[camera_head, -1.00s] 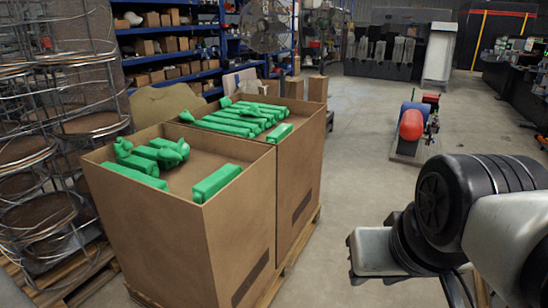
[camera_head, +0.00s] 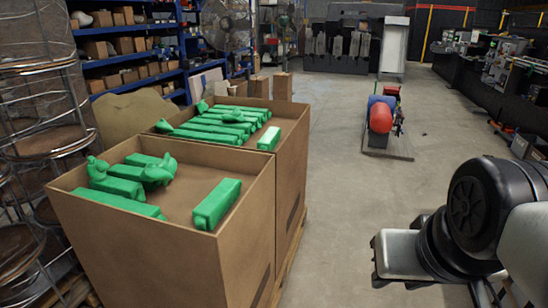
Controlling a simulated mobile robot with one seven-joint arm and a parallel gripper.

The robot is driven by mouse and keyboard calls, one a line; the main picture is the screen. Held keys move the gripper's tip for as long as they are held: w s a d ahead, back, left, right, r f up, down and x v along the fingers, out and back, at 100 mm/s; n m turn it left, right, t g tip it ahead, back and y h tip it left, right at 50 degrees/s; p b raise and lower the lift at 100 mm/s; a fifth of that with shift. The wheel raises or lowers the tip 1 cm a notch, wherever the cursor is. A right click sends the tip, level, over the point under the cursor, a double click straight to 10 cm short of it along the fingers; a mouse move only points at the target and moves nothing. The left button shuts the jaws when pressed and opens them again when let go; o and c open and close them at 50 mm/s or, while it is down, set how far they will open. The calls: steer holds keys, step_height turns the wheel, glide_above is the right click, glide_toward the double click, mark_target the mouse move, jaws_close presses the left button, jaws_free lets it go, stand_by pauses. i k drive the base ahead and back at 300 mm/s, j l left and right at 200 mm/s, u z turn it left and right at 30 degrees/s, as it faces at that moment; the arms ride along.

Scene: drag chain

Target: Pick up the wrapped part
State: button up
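Several green wrapped parts lie in two open cardboard boxes. In the near box (camera_head: 150,258) one long green part (camera_head: 216,203) lies alone at the right side, and several more (camera_head: 125,180) lie at the left. In the far box (camera_head: 290,152) several green parts (camera_head: 215,127) lie side by side, with a short one (camera_head: 269,138) apart at the right. Which one is the task's part I cannot tell. My arm's end section shows at the lower right, clear of the boxes. My gripper's fingers are not visible.
The boxes stand on wooden pallets. Wire racks (camera_head: 45,110) stand close on the left, blue shelves (camera_head: 130,55) behind. A red and blue machine (camera_head: 380,118) stands on the floor at the back right. The floor (camera_head: 335,200) right of the boxes is clear.

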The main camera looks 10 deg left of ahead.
mark_target(208, 213)
steer(key=i+j, duration=0.1)
steer(key=j, duration=1.25)
steer(key=i+j, duration=0.15)
steer(key=j, duration=0.5)
